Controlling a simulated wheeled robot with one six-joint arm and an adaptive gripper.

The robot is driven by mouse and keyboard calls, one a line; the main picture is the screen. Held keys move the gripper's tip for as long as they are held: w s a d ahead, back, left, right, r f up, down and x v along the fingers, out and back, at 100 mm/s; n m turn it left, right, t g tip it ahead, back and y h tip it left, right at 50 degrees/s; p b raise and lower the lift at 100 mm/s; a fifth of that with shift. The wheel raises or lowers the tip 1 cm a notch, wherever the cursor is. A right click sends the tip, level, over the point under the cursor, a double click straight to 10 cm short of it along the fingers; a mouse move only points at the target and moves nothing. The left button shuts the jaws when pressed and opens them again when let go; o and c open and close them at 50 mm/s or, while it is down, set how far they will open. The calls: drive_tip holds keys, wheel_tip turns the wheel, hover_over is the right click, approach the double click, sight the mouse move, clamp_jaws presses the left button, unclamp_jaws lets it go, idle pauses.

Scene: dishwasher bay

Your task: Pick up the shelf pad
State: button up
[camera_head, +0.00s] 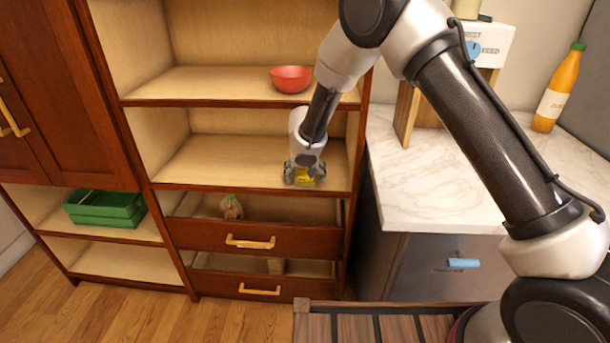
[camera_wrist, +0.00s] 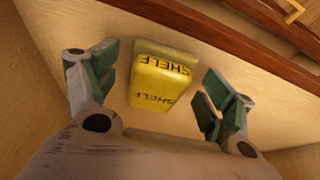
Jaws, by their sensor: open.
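The shelf pad is a small yellow block (camera_wrist: 158,84) with dark "SHELF" lettering on two faces. In the wrist view it lies on the pale wooden shelf, between the spread fingers of my gripper (camera_wrist: 150,93), with a visible gap on each side. In the head view my gripper (camera_head: 304,172) reaches down into the middle shelf compartment (camera_head: 215,165), near its front right. Only a bit of the yellow pad (camera_head: 304,177) shows there, mostly hidden by the gripper. My gripper is open and holds nothing.
A red bowl (camera_head: 291,79) sits on the shelf above, close to my arm. Two partly open drawers (camera_head: 250,241) are below, the upper holding a brownish item (camera_head: 231,207). A green crate (camera_head: 105,208) is at left. A marble counter (camera_head: 430,175) with an orange bottle (camera_head: 558,90) is at right.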

drive_tip(key=c, duration=1.1)
drive_tip(key=shift+r, duration=0.1)
drive_tip(key=s, duration=1.8)
drive_tip(key=shift+d, duration=0.35)
